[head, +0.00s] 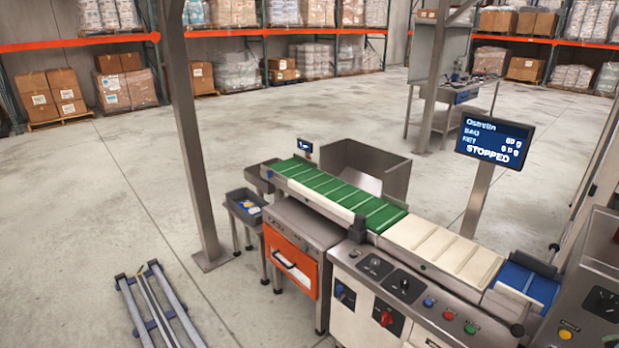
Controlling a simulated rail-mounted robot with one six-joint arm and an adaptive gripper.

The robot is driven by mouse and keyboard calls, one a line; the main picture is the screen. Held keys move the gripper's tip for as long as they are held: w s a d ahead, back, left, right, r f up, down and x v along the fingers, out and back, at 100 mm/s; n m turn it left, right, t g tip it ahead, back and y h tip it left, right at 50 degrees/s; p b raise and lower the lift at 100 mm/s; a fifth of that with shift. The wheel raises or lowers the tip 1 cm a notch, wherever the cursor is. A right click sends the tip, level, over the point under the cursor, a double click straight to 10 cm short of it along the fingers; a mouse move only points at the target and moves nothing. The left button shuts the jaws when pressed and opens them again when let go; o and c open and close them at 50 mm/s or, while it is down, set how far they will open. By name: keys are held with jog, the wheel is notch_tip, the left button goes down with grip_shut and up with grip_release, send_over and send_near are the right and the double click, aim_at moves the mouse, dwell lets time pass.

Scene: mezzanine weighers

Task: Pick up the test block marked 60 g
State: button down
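No block marked 60 g can be made out in the head view. A small dark grey tray (237,209) on a stand, left of the weigher, holds small blue, yellow and pale items (248,207). They are too small to identify or read. My gripper is not in view, so its state and place do not show.
The weigher has a green belt (331,190), a cream belt (440,246) and a blue belt (528,283). A screen (494,142) reads STOPPED. An orange-fronted cabinet (291,262) stands below.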

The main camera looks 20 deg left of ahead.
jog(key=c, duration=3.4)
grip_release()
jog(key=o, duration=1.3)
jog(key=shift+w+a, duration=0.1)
